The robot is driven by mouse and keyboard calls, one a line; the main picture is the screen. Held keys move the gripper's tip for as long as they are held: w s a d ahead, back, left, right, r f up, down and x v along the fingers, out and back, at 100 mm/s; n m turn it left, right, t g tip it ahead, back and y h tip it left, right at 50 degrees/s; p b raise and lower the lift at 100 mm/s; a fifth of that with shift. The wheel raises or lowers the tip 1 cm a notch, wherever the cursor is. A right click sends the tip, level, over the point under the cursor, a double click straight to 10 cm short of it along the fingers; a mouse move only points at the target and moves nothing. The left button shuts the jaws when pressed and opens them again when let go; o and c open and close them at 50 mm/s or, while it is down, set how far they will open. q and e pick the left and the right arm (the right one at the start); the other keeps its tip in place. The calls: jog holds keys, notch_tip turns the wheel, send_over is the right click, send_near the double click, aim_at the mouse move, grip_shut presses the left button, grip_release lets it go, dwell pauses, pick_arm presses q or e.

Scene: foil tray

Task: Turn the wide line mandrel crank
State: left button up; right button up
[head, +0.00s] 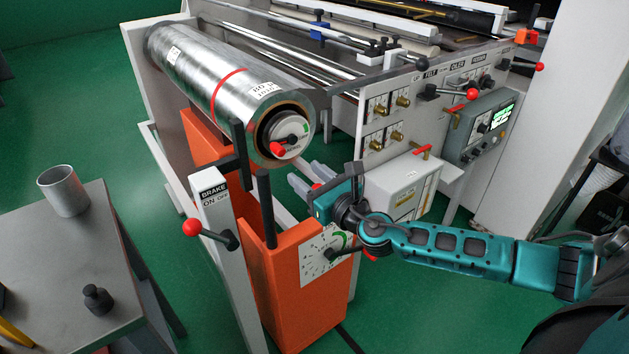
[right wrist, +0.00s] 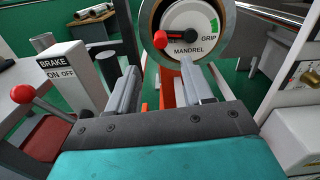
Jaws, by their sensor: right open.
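The mandrel crank is a red-knobbed handle (head: 278,149) on a pale round dial (head: 291,133) at the near end of the foil roll (head: 215,80). In the right wrist view the red handle (right wrist: 161,39) points left across the dial (right wrist: 190,28), which is marked MANDREL and GRIP. My right gripper (head: 306,177) is open and empty, below and a little right of the dial, its fingers pointing toward the roll's end. In the right wrist view both fingers (right wrist: 158,75) reach toward the dial, apart from the crank. My left gripper is not in view.
A grey post marked BRAKE (head: 220,250) with a red-ball lever (head: 192,228) stands left of an orange cabinet (head: 305,290). A white box (head: 400,190) and a control panel (head: 485,125) are at right. A grey table (head: 60,260) holds a metal cup (head: 63,190).

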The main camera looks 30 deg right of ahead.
jog(key=shift+s, duration=0.95)
jog(key=s+a+f+m+g, duration=0.2)
jog(key=s+a+f+m, duration=0.2)
jog(key=m, duration=0.7)
jog(key=s+a+f+m+g, duration=0.2)
jog(key=s+a+f+m, duration=0.2)
jog(key=s+f+m, duration=0.4)
jog(key=s+a+f+m+g, duration=0.3)
jog(key=s+f+m, duration=0.4)
jog(key=m, duration=0.9)
jog(key=shift+s+a, duration=0.4)
jog(key=shift+a, duration=0.2)
